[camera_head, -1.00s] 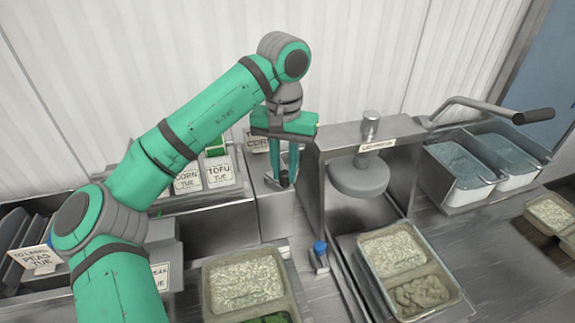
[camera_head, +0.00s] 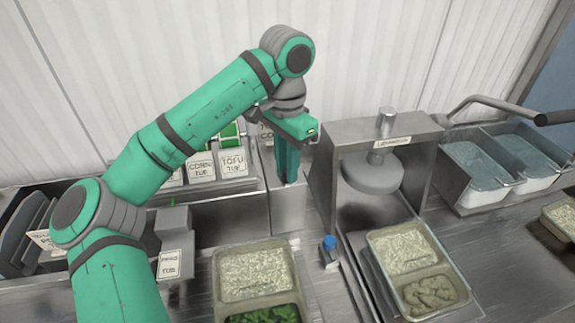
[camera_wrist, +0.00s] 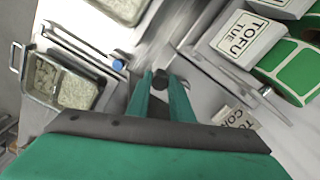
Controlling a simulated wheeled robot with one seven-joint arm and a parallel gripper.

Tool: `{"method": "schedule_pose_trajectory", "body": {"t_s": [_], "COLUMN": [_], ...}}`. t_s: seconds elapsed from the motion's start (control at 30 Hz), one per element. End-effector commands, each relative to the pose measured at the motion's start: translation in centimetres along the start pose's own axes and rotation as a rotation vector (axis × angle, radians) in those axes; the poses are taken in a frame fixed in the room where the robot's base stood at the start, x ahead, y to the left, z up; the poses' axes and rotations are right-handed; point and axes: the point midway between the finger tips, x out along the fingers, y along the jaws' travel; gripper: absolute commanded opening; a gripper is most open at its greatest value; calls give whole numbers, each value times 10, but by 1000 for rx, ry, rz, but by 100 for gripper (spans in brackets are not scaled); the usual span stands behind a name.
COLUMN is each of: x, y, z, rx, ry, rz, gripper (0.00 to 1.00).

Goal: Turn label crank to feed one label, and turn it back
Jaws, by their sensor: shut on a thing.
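In the head view the fingers hide the crank. Beside it, labels stand in the dispenser: a TOFU TUE label (camera_head: 233,162) and a CORN TUE label (camera_head: 201,167). The wrist view shows the TOFU label (camera_wrist: 245,38) by a green label roll (camera_wrist: 292,70), and a partly covered CORN label (camera_wrist: 237,118).
The metal press (camera_head: 330,180) stands just right of my gripper. A rice tray (camera_head: 440,262) lies below it, with another rice tray (camera_head: 292,262) to the left. A blue-capped item (camera_head: 329,243) stands between. Two bins (camera_head: 475,193) sit at the right.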

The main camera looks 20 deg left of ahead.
Motion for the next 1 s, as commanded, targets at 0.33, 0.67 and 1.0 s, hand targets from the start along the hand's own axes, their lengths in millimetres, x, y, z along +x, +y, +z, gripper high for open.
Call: {"method": "schedule_pose_trajectory", "body": {"t_s": [0.33,0.67,1.0], "x": [0,0,-29], "y": [0,0,0], "z": [1,1,1], "rx": [3,1,0], "ry": [-2,-2,-1], "rz": [1,0,-3], "gripper": [0,39,39]}}
